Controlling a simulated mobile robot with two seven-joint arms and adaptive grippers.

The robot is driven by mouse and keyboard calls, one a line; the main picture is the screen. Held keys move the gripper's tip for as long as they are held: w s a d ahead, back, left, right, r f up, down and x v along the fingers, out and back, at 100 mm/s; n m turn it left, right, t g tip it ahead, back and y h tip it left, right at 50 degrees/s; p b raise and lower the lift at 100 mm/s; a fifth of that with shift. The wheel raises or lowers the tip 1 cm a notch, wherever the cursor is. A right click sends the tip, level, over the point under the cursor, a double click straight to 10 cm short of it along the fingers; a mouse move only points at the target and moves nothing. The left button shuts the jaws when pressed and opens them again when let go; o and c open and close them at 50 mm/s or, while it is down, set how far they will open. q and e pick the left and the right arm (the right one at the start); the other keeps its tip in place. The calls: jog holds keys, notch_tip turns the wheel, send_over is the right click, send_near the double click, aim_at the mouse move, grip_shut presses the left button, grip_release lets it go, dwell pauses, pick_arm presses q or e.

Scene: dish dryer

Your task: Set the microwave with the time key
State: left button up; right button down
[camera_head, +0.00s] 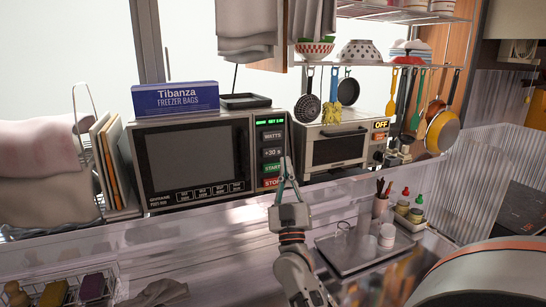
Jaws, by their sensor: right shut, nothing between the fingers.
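The microwave (190,158) stands on the counter at left centre, its door shut. Its control panel (271,155) on the right side carries a small green-lit display (270,122), a WATTS key (272,136), a +30 s key (272,153), a START key (272,168) and a red STOP key (271,183). The display digits are too small to read surely. My right gripper (287,163) is shut and empty, its tips pointing up at the panel's right edge, beside the +30 s and START keys. I cannot tell whether it touches. My left gripper is not in view.
A freezer bags box (175,98) and a dark tray (245,101) lie on the microwave. A toaster oven (335,146) marked OFF stands right of it, under hanging utensils. Cutting boards (110,165) stand at left.

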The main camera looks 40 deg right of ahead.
aim_at(272, 151)
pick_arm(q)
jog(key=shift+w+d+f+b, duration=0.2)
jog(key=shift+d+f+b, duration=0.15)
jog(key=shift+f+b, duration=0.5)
pick_arm(e)
jog(key=w, duration=0.2)
jog(key=w+d, duration=0.1)
jog(key=w, duration=0.2)
jog(key=shift+w+d, duration=0.4)
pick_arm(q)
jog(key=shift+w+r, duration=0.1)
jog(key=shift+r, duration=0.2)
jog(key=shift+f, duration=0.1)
pick_arm(e)
jog(key=shift+w, duration=0.15)
jog(key=shift+w+d, duration=0.15)
jog(key=shift+w, duration=0.1)
jog(key=shift+w, duration=0.1)
